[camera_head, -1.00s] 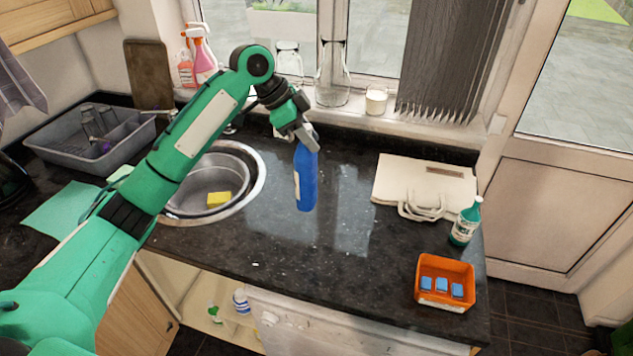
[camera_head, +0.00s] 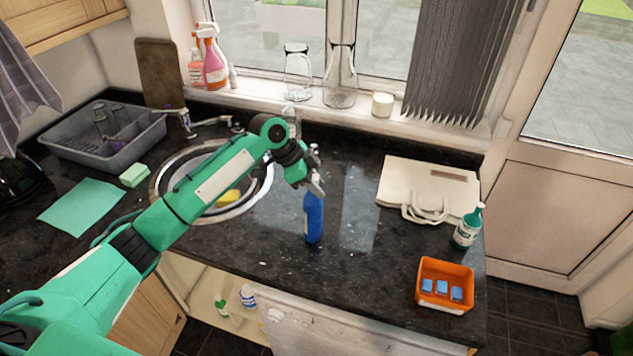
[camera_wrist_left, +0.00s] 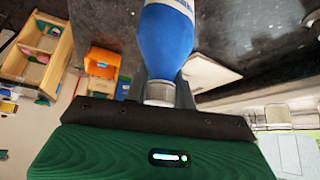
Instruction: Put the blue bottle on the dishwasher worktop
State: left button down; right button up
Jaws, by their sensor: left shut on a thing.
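The blue bottle (camera_head: 313,217) is upright in the head view, over the dark worktop (camera_head: 345,275) to the right of the sink. My left gripper (camera_head: 314,188) is shut on the top of the bottle. In the left wrist view the blue bottle (camera_wrist_left: 166,42) runs up from the jaws, its pale neck between them. I cannot tell whether the bottle's base touches the worktop. The white dishwasher front (camera_head: 330,325) shows below the worktop's front edge. My right gripper is not in view.
An orange tray (camera_head: 445,305) with blue blocks and a green bottle (camera_head: 467,228) stand at the right end. A cream bag (camera_head: 428,184) lies behind them. The sink (camera_head: 165,185) is left. The worktop around the bottle is clear.

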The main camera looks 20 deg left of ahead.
pick_arm(q)
jog(key=c, duration=1.6)
grip_release()
jog(key=shift+f, duration=0.15)
jog(key=o, duration=0.4)
jog(key=shift+o, duration=0.2)
jog(key=b+v, duration=0.3)
jog(key=v, duration=0.9)
jog(key=shift+r+b, duration=0.25)
jog(key=shift+b, duration=0.15)
